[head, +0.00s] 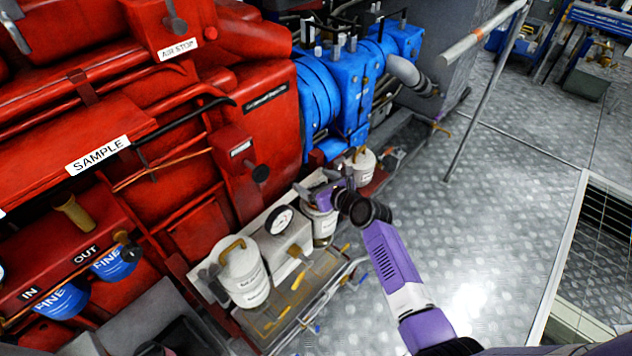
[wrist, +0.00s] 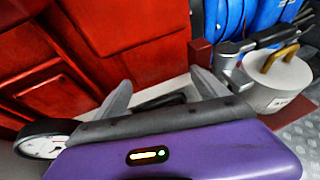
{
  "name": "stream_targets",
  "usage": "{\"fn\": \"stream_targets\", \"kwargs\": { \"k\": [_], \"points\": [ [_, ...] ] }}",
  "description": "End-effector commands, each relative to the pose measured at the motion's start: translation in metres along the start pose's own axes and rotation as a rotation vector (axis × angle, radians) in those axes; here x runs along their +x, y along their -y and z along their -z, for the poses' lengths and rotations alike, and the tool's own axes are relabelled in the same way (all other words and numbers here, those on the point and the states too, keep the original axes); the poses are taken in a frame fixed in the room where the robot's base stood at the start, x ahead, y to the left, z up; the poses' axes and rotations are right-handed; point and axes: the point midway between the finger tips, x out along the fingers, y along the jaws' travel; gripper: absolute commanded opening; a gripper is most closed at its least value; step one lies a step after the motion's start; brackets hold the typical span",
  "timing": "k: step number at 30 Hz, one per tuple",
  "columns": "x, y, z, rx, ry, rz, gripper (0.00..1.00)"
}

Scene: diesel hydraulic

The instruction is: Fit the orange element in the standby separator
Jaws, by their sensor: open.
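My gripper (head: 328,190) is over the middle white canister (head: 325,226) of the separator bench beside the red engine. In the wrist view its two grey fingers (wrist: 164,92) are spread apart, with nothing seen held. A pale edge and a dark patch show between and behind them; I cannot tell whether this is the canister's open top. A left white canister (head: 248,278) has a tan handle. A right white canister (head: 362,162) stands beyond my gripper and shows its tan-handled lid in the wrist view (wrist: 282,78). I cannot make out an orange element or which canister is standby.
A round gauge (head: 280,220) on a white box stands between the left and middle canisters; it also shows in the wrist view (wrist: 40,142). A drip tray (head: 290,300) with yellow-handled valves lies in front. The blue machinery (head: 345,90) rises behind. The metal floor (head: 480,250) at right is clear.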

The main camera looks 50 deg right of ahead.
Motion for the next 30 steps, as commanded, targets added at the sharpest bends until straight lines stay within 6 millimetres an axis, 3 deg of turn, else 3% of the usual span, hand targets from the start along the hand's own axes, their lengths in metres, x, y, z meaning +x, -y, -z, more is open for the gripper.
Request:
{"fn": "stream_targets", "kwargs": {
  "k": [5, 21, 30],
  "points": [
    [-0.006, 0.001, -0.014, -0.001, 0.001, 0.001, 0.83],
    [-0.108, 0.0, -0.01, 0.001, -0.001, 0.001, 0.83],
    [-0.125, 0.0, -0.011, 0.001, 0.0, 0.0, 0.83]
  ]
}}
